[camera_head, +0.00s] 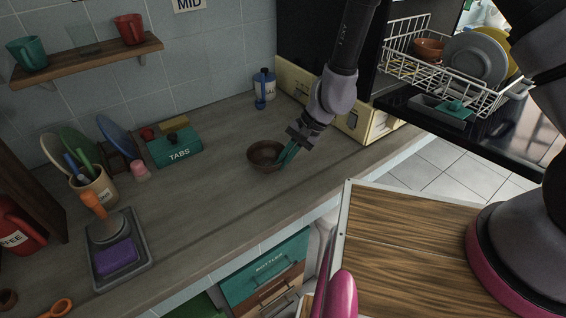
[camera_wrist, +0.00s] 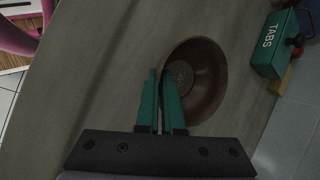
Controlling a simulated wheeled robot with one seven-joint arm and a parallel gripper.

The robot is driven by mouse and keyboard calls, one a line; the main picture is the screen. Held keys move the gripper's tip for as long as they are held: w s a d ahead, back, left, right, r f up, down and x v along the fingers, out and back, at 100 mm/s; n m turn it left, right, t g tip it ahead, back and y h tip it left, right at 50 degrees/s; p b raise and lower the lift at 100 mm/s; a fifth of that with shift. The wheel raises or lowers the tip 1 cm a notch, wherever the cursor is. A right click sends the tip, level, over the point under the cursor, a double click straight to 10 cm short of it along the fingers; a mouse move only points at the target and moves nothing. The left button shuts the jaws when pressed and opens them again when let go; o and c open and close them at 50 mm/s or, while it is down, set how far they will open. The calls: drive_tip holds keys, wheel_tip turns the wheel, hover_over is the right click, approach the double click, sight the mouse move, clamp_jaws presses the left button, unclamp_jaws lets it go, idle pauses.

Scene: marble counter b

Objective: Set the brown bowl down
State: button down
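The brown bowl (camera_head: 262,152) is upright at the middle of the grey counter (camera_head: 215,205), on it or just above it; I cannot tell which. It also shows in the wrist view (camera_wrist: 208,75), where I look into its speckled inside. My gripper (camera_head: 288,152) reaches down from the upper right to the bowl's right rim. In the wrist view my gripper's green fingers (camera_wrist: 159,75) are close together on the near side wall, one inside and one outside. They are shut on the rim. The lower part of that wall is hidden by the fingers.
A green TABS box (camera_head: 175,148) stands left of the bowl, and a blue-and-white canister (camera_head: 264,84) behind it. A utensil cup (camera_head: 97,187) and a tray with a purple sponge (camera_head: 117,258) are at left. The counter in front of the bowl is clear.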

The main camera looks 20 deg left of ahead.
drive_tip(key=shift+f, duration=0.45)
drive_tip(key=c, duration=1.1)
unclamp_jaws()
drive_tip(key=shift+o, duration=0.2)
drive_tip(key=v, duration=1.2)
